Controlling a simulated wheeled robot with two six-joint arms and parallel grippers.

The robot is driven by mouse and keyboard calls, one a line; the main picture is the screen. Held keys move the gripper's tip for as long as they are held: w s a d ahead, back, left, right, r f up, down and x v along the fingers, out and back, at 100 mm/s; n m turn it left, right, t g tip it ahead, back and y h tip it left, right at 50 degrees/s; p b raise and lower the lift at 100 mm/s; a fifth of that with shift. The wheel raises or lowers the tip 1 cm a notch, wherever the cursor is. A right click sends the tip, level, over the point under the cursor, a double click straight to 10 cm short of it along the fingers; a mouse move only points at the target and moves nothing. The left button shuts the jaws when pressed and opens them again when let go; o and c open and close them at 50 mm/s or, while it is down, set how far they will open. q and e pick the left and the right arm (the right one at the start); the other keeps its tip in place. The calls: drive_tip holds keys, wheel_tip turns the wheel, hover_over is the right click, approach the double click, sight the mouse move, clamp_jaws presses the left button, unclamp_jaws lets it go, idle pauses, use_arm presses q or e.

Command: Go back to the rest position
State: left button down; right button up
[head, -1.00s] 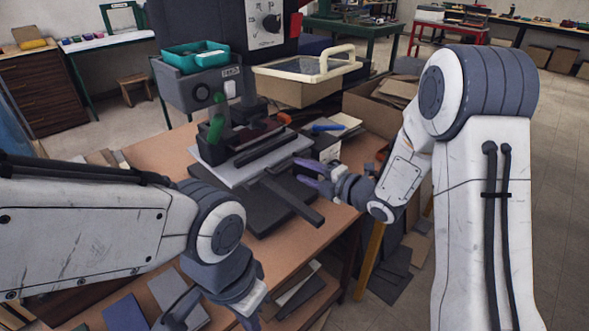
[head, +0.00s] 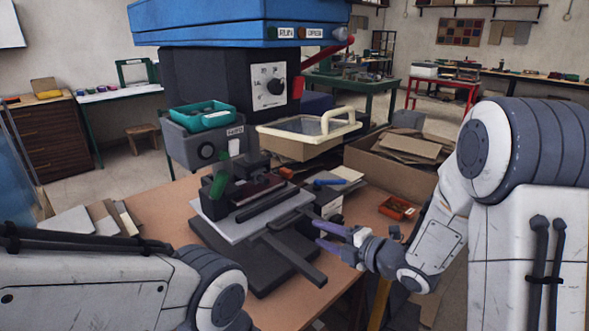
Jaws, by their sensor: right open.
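My right gripper (head: 328,239) is open, with its two purple-grey fingers pointing left near the right edge of the workbench. Nothing shows between the fingers. They are just right of the press's dark handle bar (head: 290,260) and appear apart from it. My left arm reaches in at the lower left. Its gripper is out of the picture below. The press (head: 222,80) stands on the bench with a blue top, a dial and a pale plate (head: 232,231) at its front.
A cardboard box (head: 400,165) with sheets stands at the right. Grey and tan sheets (head: 95,222) lie at the left.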

drive_tip(key=s+a+r+m+g+h+p, duration=0.1)
drive_tip(key=s+m+h+p, duration=0.1)
drive_tip(key=m, duration=0.1)
drive_tip(key=s+a+r+m+g+h+p, duration=0.1)
drive_tip(key=s+r+m+h+p, duration=0.1)
drive_tip(key=s+m, duration=0.1)
drive_tip(key=s+a+r+m+g+h+p, duration=0.1)
drive_tip(key=s+r+m+h+p, duration=0.1)
drive_tip(key=m, duration=0.1)
drive_tip(key=shift+s+a+m+g+h, duration=0.15)
drive_tip(key=shift+a+m+g+h, duration=0.15)
drive_tip(key=shift+m+g, duration=0.1)
drive_tip(key=s+a+r+m+g+h+p, duration=0.1)
drive_tip(key=s+m+g, duration=0.3)
drive_tip(key=s, duration=0.7)
drive_tip(key=s+a+r+m+g+p, duration=0.1)
drive_tip(key=s+r+m+g+p, duration=0.2)
drive_tip(key=s, duration=0.9)
drive_tip(key=shift+s+r+m+g+h+p, duration=0.3)
drive_tip(key=shift+r+m+g+h+p, duration=0.1)
drive_tip(key=shift+r+m+p, duration=0.25)
drive_tip(key=shift+f, duration=0.1)
drive_tip(key=shift+c, duration=0.4)
